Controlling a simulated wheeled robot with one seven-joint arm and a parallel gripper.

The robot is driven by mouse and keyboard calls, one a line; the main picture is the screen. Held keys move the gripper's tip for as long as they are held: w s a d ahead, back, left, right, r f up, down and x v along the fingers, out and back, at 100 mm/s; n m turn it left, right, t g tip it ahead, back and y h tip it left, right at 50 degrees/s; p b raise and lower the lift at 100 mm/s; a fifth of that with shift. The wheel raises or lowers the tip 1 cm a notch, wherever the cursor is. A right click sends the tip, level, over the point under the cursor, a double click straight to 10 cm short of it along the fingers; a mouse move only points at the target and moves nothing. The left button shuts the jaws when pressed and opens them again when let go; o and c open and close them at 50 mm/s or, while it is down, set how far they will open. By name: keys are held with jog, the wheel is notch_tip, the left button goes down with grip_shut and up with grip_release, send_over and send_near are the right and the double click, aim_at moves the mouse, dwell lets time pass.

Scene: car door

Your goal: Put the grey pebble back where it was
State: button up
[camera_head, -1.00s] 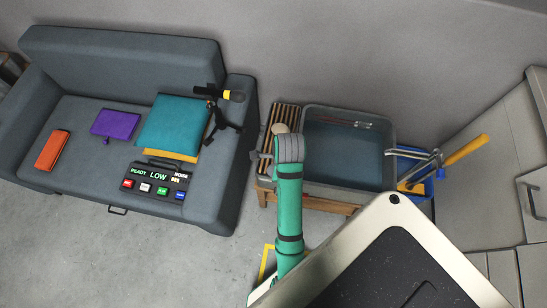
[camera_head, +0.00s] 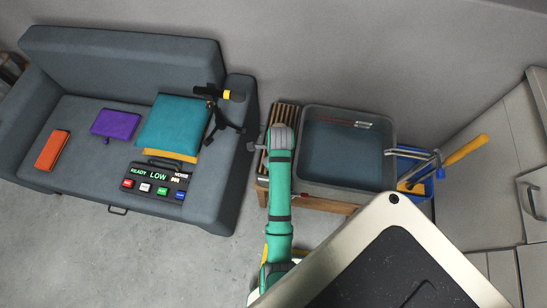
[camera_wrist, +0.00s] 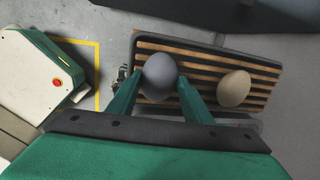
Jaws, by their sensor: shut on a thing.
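The grey pebble (camera_wrist: 158,72) is smooth and rounded, held between the two green fingers of my gripper (camera_wrist: 160,84) in the wrist view. It is over the left part of a slatted wooden rack (camera_wrist: 201,62); whether it touches the slats I cannot tell. A beige pebble (camera_wrist: 234,88) lies on the slats to its right, apart from it. In the head view, the end of my arm covers much of the rack (camera_head: 285,113), and both pebbles and my fingers are hidden there.
A grey tub (camera_head: 388,120) stands right of the rack, with a thin red item at its back. A blue crate (camera_head: 428,189) with tools is further right. A grey sofa (camera_head: 60,105) with cushions, a tripod (camera_head: 222,125) and a panel is at left.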

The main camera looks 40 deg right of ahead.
jog(key=shift+f, duration=0.45)
jog(key=o, duration=1.4)
